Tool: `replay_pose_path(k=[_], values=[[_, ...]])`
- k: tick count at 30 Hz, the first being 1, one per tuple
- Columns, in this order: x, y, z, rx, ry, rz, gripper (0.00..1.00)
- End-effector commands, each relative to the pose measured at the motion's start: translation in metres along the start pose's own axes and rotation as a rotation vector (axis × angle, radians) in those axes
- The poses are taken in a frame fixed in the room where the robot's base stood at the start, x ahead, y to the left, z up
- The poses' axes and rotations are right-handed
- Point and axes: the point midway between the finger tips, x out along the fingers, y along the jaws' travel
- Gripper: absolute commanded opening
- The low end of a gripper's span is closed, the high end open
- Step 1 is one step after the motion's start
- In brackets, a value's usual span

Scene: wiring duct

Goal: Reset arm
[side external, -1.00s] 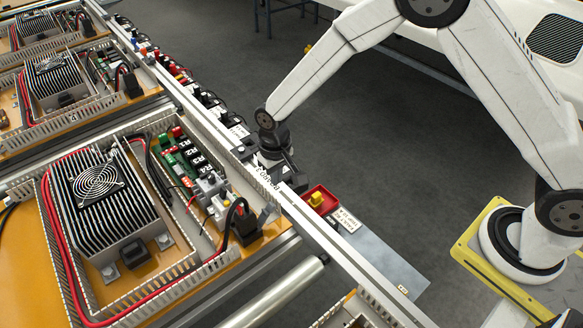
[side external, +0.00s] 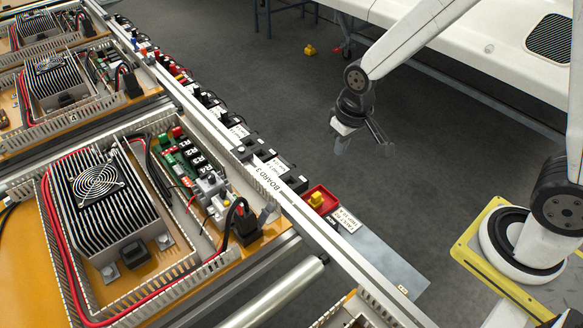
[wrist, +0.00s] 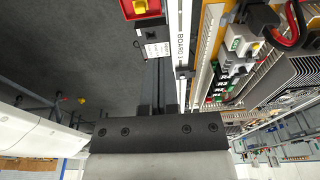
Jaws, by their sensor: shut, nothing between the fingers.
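My gripper (side external: 386,148) hangs in the air over the grey floor, to the right of the rail and clear of the boards. Its dark fingers are together with nothing between them. In the wrist view, the fingers (wrist: 160,75) point toward the top of the picture, with the label strip and rail beyond them. My arm is bent, with its wrist high above the floor.
The nearest orange board (side external: 112,290) carries a finned heatsink (side external: 100,195), wires and modules. A white machine body (side external: 460,55) stands behind my arm. Open floor lies between.

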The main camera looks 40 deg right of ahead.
Motion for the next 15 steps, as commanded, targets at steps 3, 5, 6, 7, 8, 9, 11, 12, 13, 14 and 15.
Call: replay_pose_path(k=[3,5,6,7,8,9,11,12,13,14,15], values=[[-0.015,0.017,0.022,0.004,0.030,0.004,0.00],[-0.020,0.024,0.033,0.003,0.043,0.006,0.00],[-0.024,0.029,0.040,0.003,0.051,0.008,0.00],[-0.026,0.032,0.045,0.002,0.057,0.009,0.00],[-0.027,0.034,0.050,0.001,0.061,0.011,0.00],[-0.029,0.037,0.056,0.001,0.068,0.012,0.00],[-0.032,0.041,0.064,0.000,0.076,0.015,0.00],[-0.033,0.043,0.067,-0.001,0.080,0.016,0.00],[-0.033,0.044,0.070,-0.001,0.082,0.017,0.00],[-0.034,0.044,0.072,-0.001,0.084,0.017,0.00],[-0.035,0.045,0.074,-0.001,0.087,0.018,0.00]])
